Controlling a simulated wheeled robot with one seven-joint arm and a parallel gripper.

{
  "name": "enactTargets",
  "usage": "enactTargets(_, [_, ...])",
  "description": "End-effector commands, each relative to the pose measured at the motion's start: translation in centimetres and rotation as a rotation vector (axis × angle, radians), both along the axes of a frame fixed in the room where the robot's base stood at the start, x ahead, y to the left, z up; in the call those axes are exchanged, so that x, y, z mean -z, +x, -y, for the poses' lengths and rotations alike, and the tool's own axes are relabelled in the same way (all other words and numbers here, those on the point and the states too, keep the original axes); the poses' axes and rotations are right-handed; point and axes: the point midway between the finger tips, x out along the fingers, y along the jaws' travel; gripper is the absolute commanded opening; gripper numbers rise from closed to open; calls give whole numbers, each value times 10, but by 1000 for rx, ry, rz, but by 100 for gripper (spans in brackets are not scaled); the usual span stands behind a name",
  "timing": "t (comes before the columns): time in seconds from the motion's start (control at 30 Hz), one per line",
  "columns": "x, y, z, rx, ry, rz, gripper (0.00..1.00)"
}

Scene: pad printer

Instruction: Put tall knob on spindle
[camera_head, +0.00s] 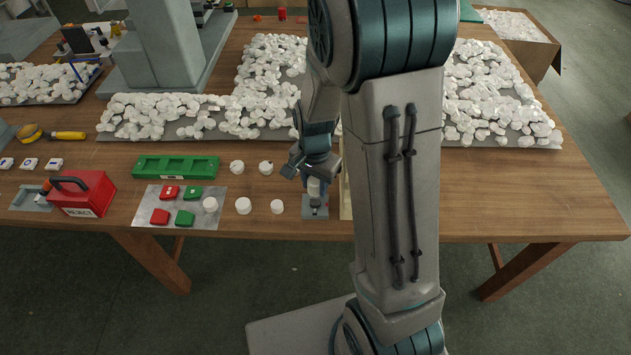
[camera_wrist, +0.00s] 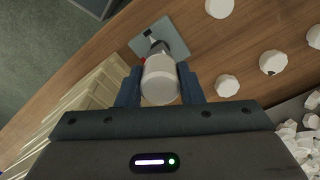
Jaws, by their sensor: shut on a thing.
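My gripper (camera_wrist: 160,88) is shut on a tall white knob (camera_wrist: 161,80), with one dark blue finger on each side of it. In the head view, my gripper (camera_head: 312,172) hangs over the grey spindle plate (camera_head: 316,212) near the table's front edge. The same plate (camera_wrist: 176,46) shows in the wrist view, with the dark spindle (camera_wrist: 157,46) standing on it just past the knob's end. The knob's far end overlaps the spindle in the picture. I cannot tell whether they touch. A small red spot shows at the knob's left edge.
Several loose white knobs (camera_head: 243,206) lie left of the plate. A pale slatted rack (camera_wrist: 75,112) stands close beside my gripper. A green tray (camera_head: 176,167), a mat with red and green pieces (camera_head: 185,222) and a red box (camera_head: 84,194) are further left. Piles of white pieces lie behind.

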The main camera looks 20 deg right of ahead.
Motion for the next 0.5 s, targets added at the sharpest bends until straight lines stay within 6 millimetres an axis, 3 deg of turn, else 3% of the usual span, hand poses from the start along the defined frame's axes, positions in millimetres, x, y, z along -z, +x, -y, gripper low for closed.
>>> enactTargets(0.5, [5, 0, 0, 0, 0, 0, 1])
